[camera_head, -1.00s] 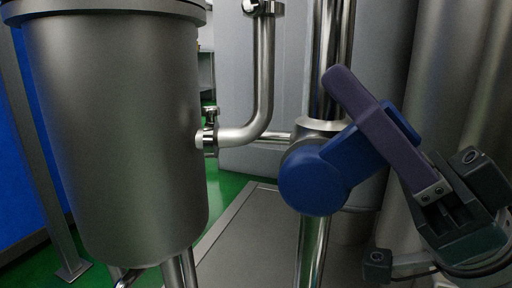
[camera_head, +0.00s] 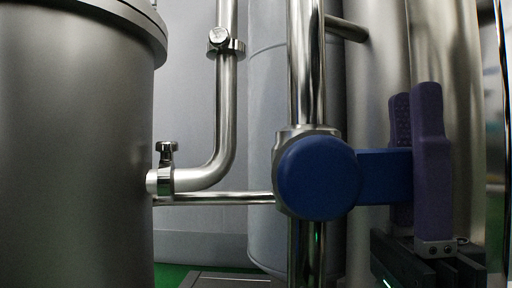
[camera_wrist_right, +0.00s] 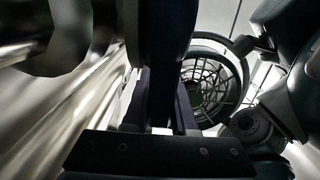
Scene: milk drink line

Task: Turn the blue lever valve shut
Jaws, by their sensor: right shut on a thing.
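The blue lever valve (camera_head: 318,178) sits on a vertical steel pipe in the middle of the head view. Its round hub faces me, and its lever arm (camera_head: 375,177) points level to the right, across the pipe. My right gripper (camera_head: 413,125) comes up from below at the right, its two purple fingers shut on the lever's outer end. The fingers hide that end. In the right wrist view a dark blue shape, likely the lever (camera_wrist_right: 166,50), lies between the fingers. My left gripper is not in view.
A large steel tank (camera_head: 75,150) fills the left of the head view. A bent steel pipe (camera_head: 225,120) with clamps and a thin horizontal pipe (camera_head: 240,198) run between the tank and the valve. Large steel cylinders stand close behind the gripper.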

